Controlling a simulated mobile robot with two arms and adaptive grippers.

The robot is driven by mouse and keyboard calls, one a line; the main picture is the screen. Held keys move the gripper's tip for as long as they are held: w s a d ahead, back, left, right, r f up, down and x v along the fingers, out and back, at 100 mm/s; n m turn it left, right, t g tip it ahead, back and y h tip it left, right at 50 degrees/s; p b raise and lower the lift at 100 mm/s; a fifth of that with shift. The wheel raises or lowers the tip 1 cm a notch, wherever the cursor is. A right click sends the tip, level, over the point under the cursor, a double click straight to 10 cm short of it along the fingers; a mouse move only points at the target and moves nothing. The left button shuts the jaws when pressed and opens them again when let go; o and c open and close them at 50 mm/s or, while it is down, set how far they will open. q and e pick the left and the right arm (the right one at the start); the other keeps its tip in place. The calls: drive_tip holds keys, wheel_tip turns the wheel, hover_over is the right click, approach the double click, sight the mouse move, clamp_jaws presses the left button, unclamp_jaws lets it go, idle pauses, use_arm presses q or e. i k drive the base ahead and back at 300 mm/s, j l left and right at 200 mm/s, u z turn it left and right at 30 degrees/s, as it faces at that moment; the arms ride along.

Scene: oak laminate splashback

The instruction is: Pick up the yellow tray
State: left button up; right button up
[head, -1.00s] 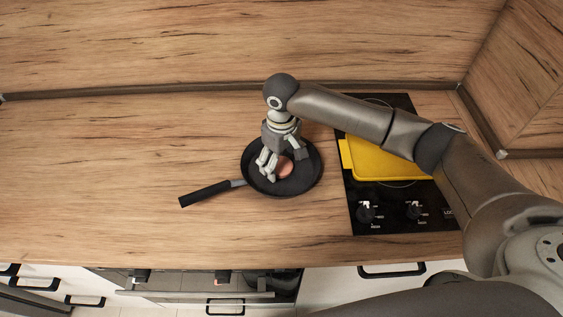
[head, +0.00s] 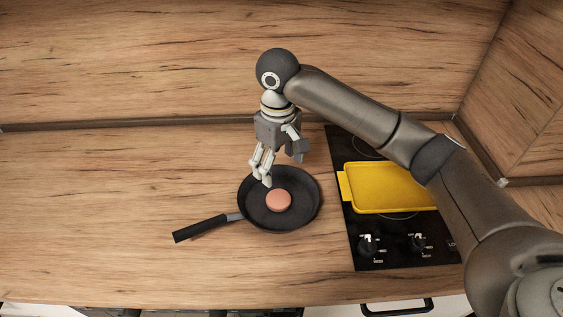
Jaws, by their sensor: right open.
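The yellow tray (head: 385,189) lies on the black cooktop at the right, its handle tab at its left end. My right arm hides part of its right side. My right gripper (head: 283,165) is open and empty, above the far part of the black frying pan (head: 300,212), to the left of the tray and apart from it. A round pinkish-brown patty (head: 278,201) lies in the pan. My left gripper is not in view.
The cooktop (head: 400,254) has knobs at its front edge. The pan's handle (head: 200,229) points left over the wooden counter (head: 90,210), which is clear at the left. A wooden splashback (head: 130,60) stands behind, with a side wall at the right.

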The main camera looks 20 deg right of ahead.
sight(385, 186)
drive_tip(key=z, duration=1.45)
